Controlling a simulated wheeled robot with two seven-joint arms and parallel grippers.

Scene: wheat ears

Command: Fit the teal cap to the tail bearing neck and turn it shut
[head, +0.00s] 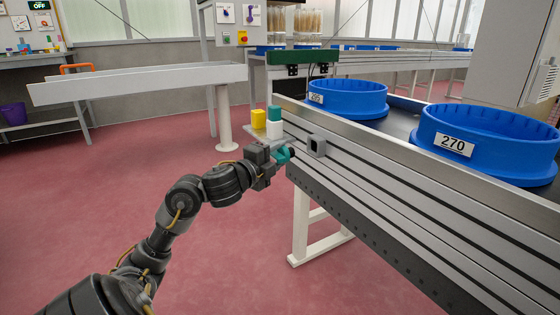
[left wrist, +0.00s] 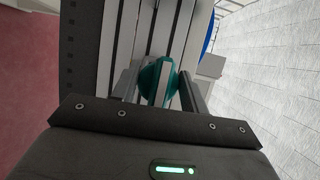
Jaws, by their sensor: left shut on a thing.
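The teal cap (head: 283,155) is in my left gripper (head: 276,157), beside the near end of the conveyor's side rail. In the left wrist view the teal cap (left wrist: 148,76) sits between the two fingers of the left gripper (left wrist: 158,84), which is shut on it. A small dark round part (head: 291,152) shows at the cap's far side, close to the rail; I cannot tell whether it is the tail bearing neck or whether the cap touches it. A grey square block (head: 316,145) with a dark opening is on the rail just right of it. My right gripper is not in view.
A small shelf by the conveyor end holds a yellow block (head: 258,118) and a white container (head: 274,129) with a teal top. Blue tubs (head: 347,99) and (head: 485,143) stand on the conveyor. A white leg (head: 301,225) stands below; the red floor is open at left.

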